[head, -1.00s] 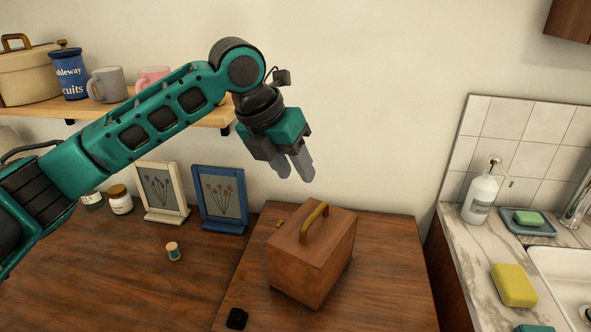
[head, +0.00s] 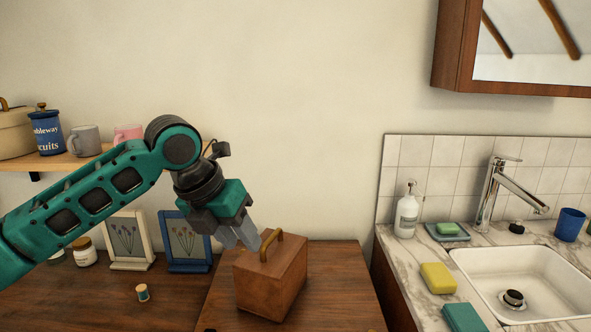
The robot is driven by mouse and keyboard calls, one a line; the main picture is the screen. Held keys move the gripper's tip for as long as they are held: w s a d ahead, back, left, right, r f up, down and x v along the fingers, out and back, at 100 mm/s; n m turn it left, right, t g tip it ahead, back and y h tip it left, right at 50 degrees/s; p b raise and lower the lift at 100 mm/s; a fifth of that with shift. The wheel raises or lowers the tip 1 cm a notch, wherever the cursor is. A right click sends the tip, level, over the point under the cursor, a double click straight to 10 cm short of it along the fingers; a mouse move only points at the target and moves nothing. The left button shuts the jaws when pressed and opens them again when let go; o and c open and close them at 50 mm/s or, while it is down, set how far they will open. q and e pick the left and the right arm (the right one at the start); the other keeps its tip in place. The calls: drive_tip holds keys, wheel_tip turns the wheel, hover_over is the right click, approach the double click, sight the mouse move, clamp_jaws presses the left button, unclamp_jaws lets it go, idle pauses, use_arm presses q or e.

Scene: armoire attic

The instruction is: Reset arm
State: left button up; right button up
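My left arm comes in from the left in the head view, and its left gripper (head: 243,244) points down and to the right. Its two grey fingers show a narrow gap with nothing between them. In the picture the fingertips lie just left of the handle of a brown wooden box (head: 270,277); whether they touch it I cannot tell, though they seem to be behind or above it. The box is closed and stands on the wooden top. My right gripper is out of view.
A white frame (head: 128,240) and a blue frame (head: 186,243) stand behind the arm, with a small spool (head: 142,292) in front. Mugs and canisters sit on the shelf (head: 75,161). At right are a sink (head: 530,278), a yellow sponge (head: 438,278), a soap bottle (head: 406,214) and a wall cabinet (head: 457,45).

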use_arm(q)
drive_tip(key=s+d+f+n+t+h, duration=0.2)
drive_tip(key=d+f+n, duration=0.1)
drive_tip(key=f+n, duration=0.65)
drive_tip(key=s+d+f+n+t+h, duration=0.1)
drive_tip(key=d+f+n+t+h, duration=0.15)
drive_tip(key=f+n, duration=0.65)
drive_tip(key=s+a+f+n+t+y, duration=0.1)
drive_tip(key=s+a+f+n+y, duration=0.2)
drive_tip(key=s+a+f+n, duration=0.4)
drive_tip(key=s+a+f+n+t+y, duration=0.2)
drive_tip(key=s+a+f+n, duration=0.4)
drive_tip(key=s+n, duration=0.6)
wheel_tip(320, 180, down, 3)
drive_tip(key=shift+a+r+y, duration=0.2)
drive_tip(key=shift+a+y, duration=0.15)
drive_tip(key=shift+y, duration=0.3)
